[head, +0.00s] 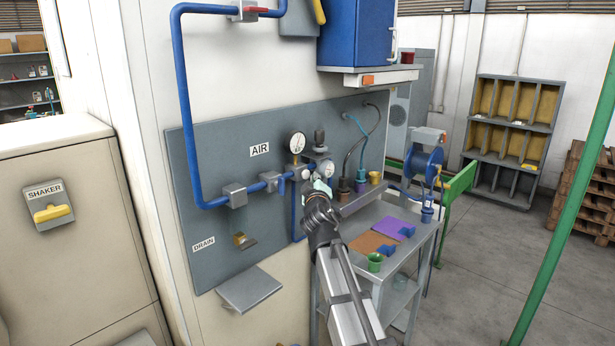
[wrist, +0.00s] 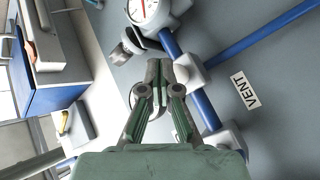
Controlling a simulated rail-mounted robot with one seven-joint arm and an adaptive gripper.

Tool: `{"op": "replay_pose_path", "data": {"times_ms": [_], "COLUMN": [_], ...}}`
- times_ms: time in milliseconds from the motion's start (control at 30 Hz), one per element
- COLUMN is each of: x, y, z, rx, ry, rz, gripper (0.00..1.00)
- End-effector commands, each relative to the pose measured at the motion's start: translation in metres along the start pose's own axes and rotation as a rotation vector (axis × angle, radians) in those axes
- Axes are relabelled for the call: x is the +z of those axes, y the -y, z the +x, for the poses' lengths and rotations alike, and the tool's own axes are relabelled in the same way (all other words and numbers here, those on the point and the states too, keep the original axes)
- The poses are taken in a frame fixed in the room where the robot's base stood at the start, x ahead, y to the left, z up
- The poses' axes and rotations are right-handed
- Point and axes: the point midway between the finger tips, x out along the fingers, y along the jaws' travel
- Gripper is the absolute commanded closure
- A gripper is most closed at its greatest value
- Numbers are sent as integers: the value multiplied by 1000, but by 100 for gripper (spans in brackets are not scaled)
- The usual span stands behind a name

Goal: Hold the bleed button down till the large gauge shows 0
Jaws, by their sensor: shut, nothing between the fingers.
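The large gauge (head: 298,143) stands on the blue air pipe on the grey panel. Its dial is too small to read. A smaller round gauge (head: 326,168) sits lower right of it. My gripper (head: 320,187) is shut and empty, in front of the pipework just below this smaller gauge. In the wrist view the closed fingertips (wrist: 172,66) are close to the blue pipe and grey fittings. A gauge with a red mark (wrist: 144,9) is cut off at the top there; I cannot tell which one. I cannot make out the bleed button; contact is unclear.
A VENT label (wrist: 245,91) is on the panel right of the fingers. A grey fitting (wrist: 190,71) is close beside them. A side table (head: 345,222) with mats and a green cup (head: 375,262) stands to the right. A small shelf (head: 249,288) juts out lower left.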

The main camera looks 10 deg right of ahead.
Motion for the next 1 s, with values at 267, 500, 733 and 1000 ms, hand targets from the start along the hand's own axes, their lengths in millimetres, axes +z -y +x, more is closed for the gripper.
{"op": "replay_pose_path", "data": {"times_ms": [267, 500, 733, 1000], "x": [0, 0, 0, -2], "y": [0, 0, 0, 4], "z": [0, 0, 0, 5], "rx": [0, 0, 0, 0], "ry": [0, 0, 0, -1], "rz": [0, 0, 0, -1], "gripper": [100, 100, 100, 100]}}
